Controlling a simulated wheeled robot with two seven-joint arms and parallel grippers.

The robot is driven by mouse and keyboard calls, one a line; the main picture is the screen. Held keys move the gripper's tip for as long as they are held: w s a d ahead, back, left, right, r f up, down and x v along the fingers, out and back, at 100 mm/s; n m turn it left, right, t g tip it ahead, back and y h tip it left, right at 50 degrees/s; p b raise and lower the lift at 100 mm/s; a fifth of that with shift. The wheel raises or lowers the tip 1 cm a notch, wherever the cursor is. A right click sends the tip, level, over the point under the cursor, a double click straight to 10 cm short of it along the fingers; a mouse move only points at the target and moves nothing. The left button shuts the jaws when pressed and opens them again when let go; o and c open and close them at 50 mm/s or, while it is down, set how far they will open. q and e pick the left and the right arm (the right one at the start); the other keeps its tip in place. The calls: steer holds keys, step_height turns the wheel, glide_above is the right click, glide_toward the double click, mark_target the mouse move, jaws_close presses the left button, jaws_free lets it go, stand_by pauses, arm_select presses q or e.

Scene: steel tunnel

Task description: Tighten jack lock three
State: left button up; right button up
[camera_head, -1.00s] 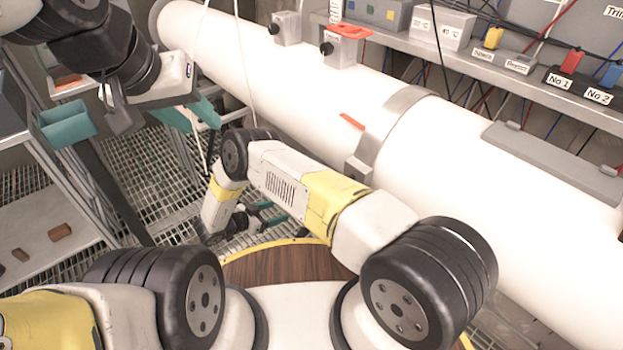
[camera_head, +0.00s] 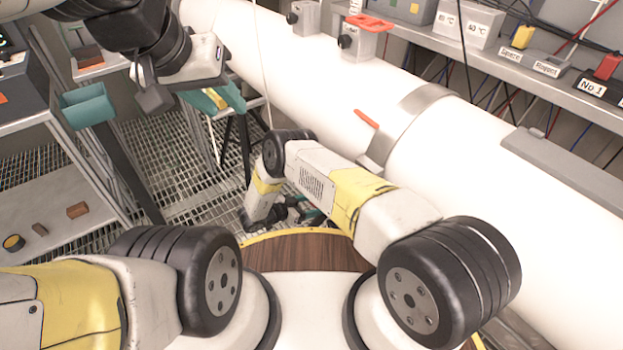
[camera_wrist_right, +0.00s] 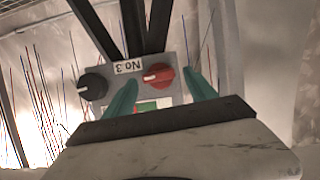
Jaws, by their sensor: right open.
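In the right wrist view, a red knob (camera_wrist_right: 158,77) with a white pointer mark sits on a grey panel (camera_wrist_right: 112,92). An upside-down label "No 3" (camera_wrist_right: 128,67) is beside it. My right gripper (camera_wrist_right: 164,90) is open, its teal fingers apart, with the red knob seen between their tips, nearer the right one. I see no clear contact. In the head view, my right arm reaches down to the floor grating, its gripper (camera_head: 290,211) small and partly hidden. My left gripper (camera_head: 155,95) is raised at upper left; its finger opening is unclear.
A black knob (camera_wrist_right: 92,87) is left of the red one in the wrist view. In the head view, a large white pipe (camera_head: 460,150) runs diagonally on the right, below a shelf with labelled devices (camera_head: 530,65). A metal rack (camera_head: 60,190) stands left. Floor grating (camera_head: 165,160) lies between.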

steer(key=shift+c, duration=0.3)
steer(key=c, duration=1.3)
steer(key=m+t, duration=0.1)
steer(key=m, duration=0.1)
steer(key=m+t+y, duration=0.1)
steer(key=m, duration=0.1)
steer(key=s+m+t+y, duration=0.1)
steer(key=m, duration=0.1)
steer(key=shift+d+f+t, duration=0.2)
steer(key=shift+f+t, duration=0.05)
steer(key=shift+t, duration=0.15)
steer(key=m, duration=0.1)
steer(key=m+t, duration=0.1)
steer(key=m, duration=0.1)
steer(key=shift+s+d+f+t, duration=0.15)
steer(key=shift+f+t, duration=0.1)
steer(key=shift+t, duration=0.15)
steer(key=m, duration=0.1)
steer(key=m+t, duration=0.1)
steer(key=m, duration=0.2)
steer(key=shift+f+m+t, duration=0.25)
steer(key=shift+m+t, duration=0.05)
steer(key=shift+t, duration=0.1)
